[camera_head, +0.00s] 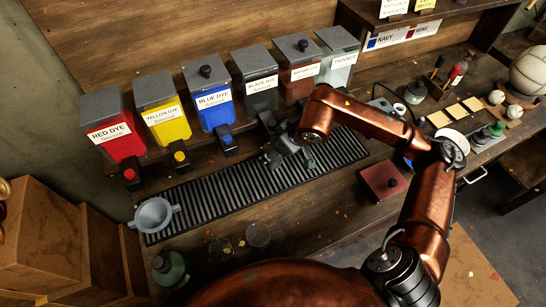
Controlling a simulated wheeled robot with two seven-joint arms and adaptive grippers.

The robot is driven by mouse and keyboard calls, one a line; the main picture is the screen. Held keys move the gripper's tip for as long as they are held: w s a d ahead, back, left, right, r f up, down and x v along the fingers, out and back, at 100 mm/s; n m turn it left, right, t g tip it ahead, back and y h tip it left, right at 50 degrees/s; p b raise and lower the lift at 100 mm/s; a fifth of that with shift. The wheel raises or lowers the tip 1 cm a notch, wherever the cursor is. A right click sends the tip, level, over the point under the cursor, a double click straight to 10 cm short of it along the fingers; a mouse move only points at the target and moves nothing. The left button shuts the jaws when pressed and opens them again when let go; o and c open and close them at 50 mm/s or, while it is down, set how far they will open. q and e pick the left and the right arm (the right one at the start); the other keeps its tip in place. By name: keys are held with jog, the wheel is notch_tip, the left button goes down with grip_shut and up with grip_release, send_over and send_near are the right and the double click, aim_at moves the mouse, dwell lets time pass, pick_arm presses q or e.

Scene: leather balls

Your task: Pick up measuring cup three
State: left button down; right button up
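A blue-grey cup with side lugs (154,215) stands at the left end of the black slatted drip grate (215,197). Two small clear round vessels, one of them a clear glass (258,235), sit on the bench in front of the grate. No number is readable on any cup, so I cannot tell which is measuring cup three. My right gripper (284,153) is over the grate, below the black dye dispenser (258,84). It is dark and partly hidden by its own arm; its grip is unclear. My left gripper is out of view.
Red (116,128), yellow (165,112), blue (211,98) and other dye dispensers line the back. A dark red box (383,180) sits right of the grate. A green jar (168,268) stands at the front left, near wooden crates (50,235).

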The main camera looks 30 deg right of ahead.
jog(key=shift+w+f, duration=0.2)
jog(key=shift+f, duration=0.15)
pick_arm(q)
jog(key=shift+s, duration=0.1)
pick_arm(e)
jog(key=c, duration=1.4)
jog(key=shift+r, duration=0.2)
